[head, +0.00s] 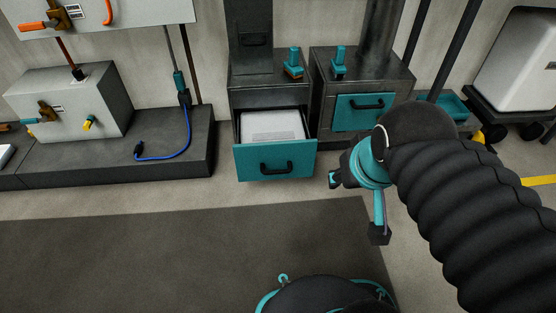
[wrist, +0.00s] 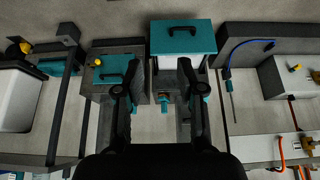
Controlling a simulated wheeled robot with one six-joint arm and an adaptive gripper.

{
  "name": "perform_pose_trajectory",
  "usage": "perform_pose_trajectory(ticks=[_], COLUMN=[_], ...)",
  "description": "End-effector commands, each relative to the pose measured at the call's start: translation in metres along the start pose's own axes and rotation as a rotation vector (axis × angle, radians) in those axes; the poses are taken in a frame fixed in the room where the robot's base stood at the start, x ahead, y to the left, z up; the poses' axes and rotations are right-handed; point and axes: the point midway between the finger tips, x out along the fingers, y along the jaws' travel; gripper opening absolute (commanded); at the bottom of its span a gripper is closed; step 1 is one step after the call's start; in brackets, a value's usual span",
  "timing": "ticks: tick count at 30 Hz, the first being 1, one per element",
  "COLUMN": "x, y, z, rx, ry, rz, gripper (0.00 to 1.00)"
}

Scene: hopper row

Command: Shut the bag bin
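One bin, which I take to be the bag bin, is a teal-fronted drawer (head: 275,160) with a black handle (head: 277,167). It is pulled well out of the left dark cabinet (head: 246,97), and white, flat contents (head: 271,125) show inside. In the wrist view the picture is upside down, and the drawer (wrist: 183,42) shows at top centre. My gripper (head: 356,207) is to the right of the drawer, apart from it. In the wrist view my gripper (wrist: 157,64) has its fingers wide apart with nothing between them.
The right cabinet has a shut teal drawer (head: 364,112). Teal-handled levers (head: 293,61) stand on both cabinets. A dark plinth (head: 180,150) with a grey box (head: 70,105) and blue cable is at left. The floor before the drawer, with its dark mat (head: 150,240), is clear.

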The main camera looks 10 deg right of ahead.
Motion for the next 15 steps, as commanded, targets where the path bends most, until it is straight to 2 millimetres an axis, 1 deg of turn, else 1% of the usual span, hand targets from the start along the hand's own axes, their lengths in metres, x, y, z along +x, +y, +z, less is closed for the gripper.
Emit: perform_pose_trajectory(ticks=[1, 2, 3, 5, 12, 15], x=[-0.003, -0.002, 0.001, 0.008, 0.043, 0.059], y=[0.003, 0.006, 0.009, 0.015, 0.043, 0.051], z=[-0.002, -0.003, -0.003, -0.003, -0.004, -0.004], rx=[0.012, 0.021, 0.033, 0.051, 0.150, 0.205], ry=[-0.002, -0.014, -0.033, -0.070, -0.266, -0.343], rz=[0.006, 0.011, 0.017, 0.025, 0.052, 0.046], gripper=[0.18, 0.11, 0.01, 0.00, 0.00, 0.00])
